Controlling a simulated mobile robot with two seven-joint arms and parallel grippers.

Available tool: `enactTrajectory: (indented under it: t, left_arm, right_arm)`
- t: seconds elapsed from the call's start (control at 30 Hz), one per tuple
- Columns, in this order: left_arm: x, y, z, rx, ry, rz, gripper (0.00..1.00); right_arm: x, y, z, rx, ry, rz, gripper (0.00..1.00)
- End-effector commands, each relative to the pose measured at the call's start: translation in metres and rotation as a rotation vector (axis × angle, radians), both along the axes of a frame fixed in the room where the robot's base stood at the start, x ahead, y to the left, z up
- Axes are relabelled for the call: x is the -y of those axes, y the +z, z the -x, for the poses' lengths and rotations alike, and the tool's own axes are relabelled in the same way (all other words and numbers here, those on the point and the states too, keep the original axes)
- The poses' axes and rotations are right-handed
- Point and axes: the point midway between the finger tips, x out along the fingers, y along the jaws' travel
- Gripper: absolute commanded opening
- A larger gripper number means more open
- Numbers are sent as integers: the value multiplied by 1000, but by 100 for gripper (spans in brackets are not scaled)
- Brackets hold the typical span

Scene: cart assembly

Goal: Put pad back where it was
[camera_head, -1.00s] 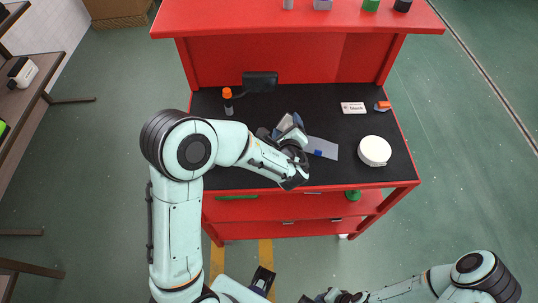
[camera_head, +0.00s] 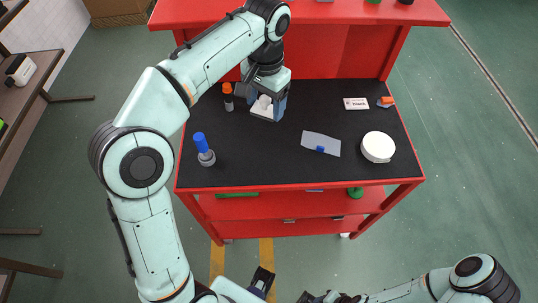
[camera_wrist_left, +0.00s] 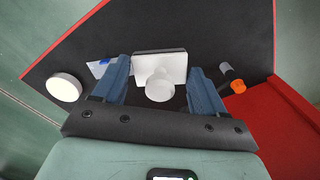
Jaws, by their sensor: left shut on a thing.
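The white block-shaped pad (camera_head: 266,111), with a round knob on it, is between the blue fingers of my left gripper (camera_head: 268,100). In the left wrist view the pad (camera_wrist_left: 172,62) sits between the fingertips (camera_wrist_left: 160,78), and my left gripper is shut on it. It is over the back left part of the black cart top (camera_head: 270,160); I cannot tell whether it touches the surface. My right gripper (camera_head: 322,298) is at the bottom edge, partly cut off, and its fingers are unclear.
An orange-capped bottle (camera_head: 228,97) stands just left of the left gripper. A blue-capped bottle (camera_head: 203,149) is at front left. A grey sheet (camera_head: 321,144), a white round container (camera_head: 378,146), a black-lettered card (camera_head: 356,104) and an orange-and-blue item (camera_head: 386,102) lie to the right.

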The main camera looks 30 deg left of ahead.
Motion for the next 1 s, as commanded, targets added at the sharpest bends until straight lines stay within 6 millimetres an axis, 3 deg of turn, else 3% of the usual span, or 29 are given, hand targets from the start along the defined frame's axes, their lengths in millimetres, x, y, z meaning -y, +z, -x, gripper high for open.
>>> enactTrajectory:
  t: [0.07, 0.17, 0.6, 1.0]
  left_arm:
    - [7, 7, 1, 16, 6, 18, 47]
    - [10, -3, 2, 17, 8, 26, 47]
    - [9, -117, 2, 16, 7, 24, 47]
    - [10, -166, 2, 18, 5, 25, 47]
  right_arm:
    - [0, -2, 1, -1, 0, 0, 31]
    - [0, -7, 3, -3, 0, 0, 31]
    - [0, -37, 13, -15, 0, 0, 31]
    - [0, -45, 15, -18, 0, -1, 31]
